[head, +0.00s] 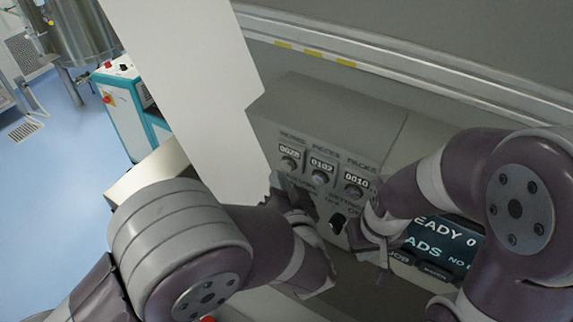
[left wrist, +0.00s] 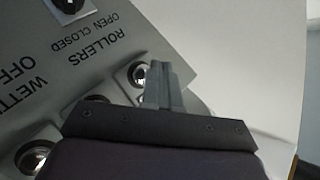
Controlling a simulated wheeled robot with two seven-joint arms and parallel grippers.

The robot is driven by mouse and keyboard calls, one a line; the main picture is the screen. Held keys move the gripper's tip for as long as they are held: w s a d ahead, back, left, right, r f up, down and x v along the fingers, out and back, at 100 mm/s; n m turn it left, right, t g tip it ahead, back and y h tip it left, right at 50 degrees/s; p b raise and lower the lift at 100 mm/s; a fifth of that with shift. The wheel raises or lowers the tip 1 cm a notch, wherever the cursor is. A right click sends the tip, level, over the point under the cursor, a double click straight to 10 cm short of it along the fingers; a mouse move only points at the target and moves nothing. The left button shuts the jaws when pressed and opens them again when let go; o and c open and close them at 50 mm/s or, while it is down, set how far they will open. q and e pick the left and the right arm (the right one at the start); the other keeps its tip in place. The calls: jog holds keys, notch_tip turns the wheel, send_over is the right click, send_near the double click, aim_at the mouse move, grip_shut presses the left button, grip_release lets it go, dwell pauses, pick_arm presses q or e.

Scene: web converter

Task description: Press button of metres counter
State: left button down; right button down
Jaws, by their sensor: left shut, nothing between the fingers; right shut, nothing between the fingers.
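The metres counter (head: 289,152) is the leftmost of three number displays on the grey control box in the head view, reading about 0028. Its round button (head: 288,164) sits just below the display. My left gripper (head: 276,184) is shut and empty, just below and left of that button; the exact gap cannot be told. In the left wrist view the shut fingers (left wrist: 160,78) are beside a round, metal-rimmed button (left wrist: 138,73), whose label is hidden. My right gripper (head: 368,238) is shut and empty, lower right on the panel.
The pieces counter (head: 322,167) and packs counter (head: 356,181) are to the right. A black knob (head: 338,222) and a lit display (head: 445,238) sit lower on the panel. A tall white panel (head: 195,90) stands beside the box on the left.

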pick_arm(q)
jog(key=shift+w+d+r, duration=0.1)
jog(key=shift+w, duration=0.05)
dwell(0.4)
jog(key=shift+w+d, duration=0.15)
jog(key=shift+w, duration=0.1)
jog(key=shift+w+d+p, duration=0.35)
jog(key=shift+w+p, duration=0.05)
dwell(0.9)
dwell(0.3)
jog(key=shift+s+a+p, duration=0.35)
jog(key=shift+s+a, duration=0.25)
jog(key=shift+s, duration=0.2)
